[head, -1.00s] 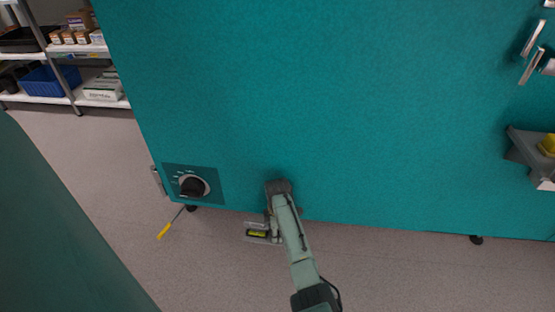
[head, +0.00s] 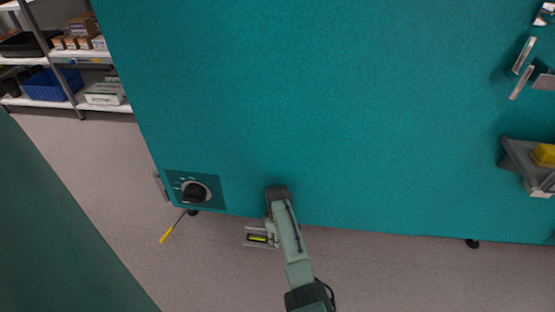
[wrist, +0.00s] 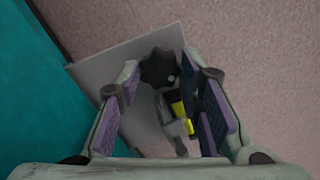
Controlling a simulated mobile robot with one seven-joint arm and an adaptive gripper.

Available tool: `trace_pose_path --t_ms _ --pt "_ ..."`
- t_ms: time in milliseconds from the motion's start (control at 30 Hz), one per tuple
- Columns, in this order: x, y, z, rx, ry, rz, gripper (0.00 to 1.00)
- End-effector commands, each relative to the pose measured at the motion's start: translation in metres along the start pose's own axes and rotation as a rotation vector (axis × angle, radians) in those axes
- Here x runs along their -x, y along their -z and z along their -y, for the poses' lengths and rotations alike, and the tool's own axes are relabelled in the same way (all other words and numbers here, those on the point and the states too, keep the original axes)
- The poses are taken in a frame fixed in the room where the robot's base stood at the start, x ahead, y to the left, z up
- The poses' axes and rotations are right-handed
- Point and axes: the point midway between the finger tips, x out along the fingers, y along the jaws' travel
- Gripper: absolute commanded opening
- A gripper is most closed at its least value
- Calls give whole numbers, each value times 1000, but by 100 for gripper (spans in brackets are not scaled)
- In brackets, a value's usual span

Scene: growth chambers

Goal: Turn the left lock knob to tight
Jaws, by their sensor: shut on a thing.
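In the wrist view a dark, lobed knob (wrist: 158,68) stands in front of a pale grey plate (wrist: 105,72). My gripper (wrist: 166,80) has its purple-padded fingers on either side of this knob and is shut on it. A grey stem and a black-and-yellow piece (wrist: 178,104) show between the fingers, below the knob. I cannot read any tight or loose marking. In the head view my arm reaches low along the teal cabinet (head: 350,120); grey parts with a yellow-green patch show beside its end, and the knob cannot be made out there.
A black dial (head: 195,192) with a pale ring sits at the cabinet's lower left. A yellow-handled tool (head: 168,233) shows below it. Shelves with a blue bin (head: 50,84) stand at the upper left. A grey bracket (head: 520,160) juts out at the right. Open floor lies below.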

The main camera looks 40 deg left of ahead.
Motion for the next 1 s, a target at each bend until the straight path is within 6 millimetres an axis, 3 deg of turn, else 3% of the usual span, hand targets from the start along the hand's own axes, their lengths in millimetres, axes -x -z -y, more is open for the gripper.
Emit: trace_pose_path --t_ms 467,500,800,1000 --pt "0 0 1 -17 2 0 5" --pt "0 0 1 -17 2 0 34" --pt "0 0 0 -16 1 0 53" --pt "0 0 0 -16 0 0 53"
